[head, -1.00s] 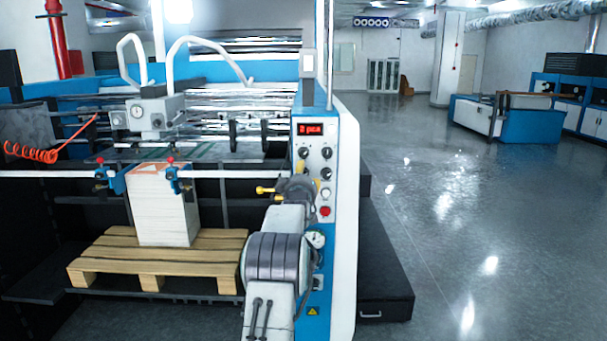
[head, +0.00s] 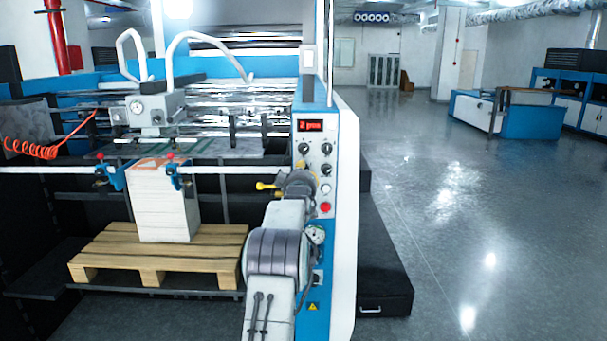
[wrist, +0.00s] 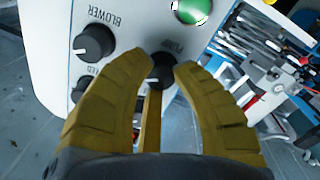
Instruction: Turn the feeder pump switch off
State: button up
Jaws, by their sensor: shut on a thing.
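The feeder pump switch is a black knob (wrist: 161,70) beside the label PUMP on the pale panel, seen upside down in the wrist view. In the head view my gripper (head: 287,186) is at the left side of the control panel (head: 326,132), and my wrist hides the pump knob there.
A BLOWER knob (wrist: 94,43) and a green button (wrist: 191,11) are close to my fingers. In the head view, a red button (head: 325,207) is below right of my gripper. A paper stack (head: 163,205) on a pallet (head: 100,248) stands left. The floor at right is open.

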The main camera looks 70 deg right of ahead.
jog(key=shift+f, duration=0.1)
grip_shut()
jog(key=shift+f+b, duration=0.1)
jog(key=shift+b, duration=0.25)
jog(key=shift+n+b, duration=2.9)
jog(key=shift+b, duration=1.25)
jog(key=o, duration=0.9)
grip_release()
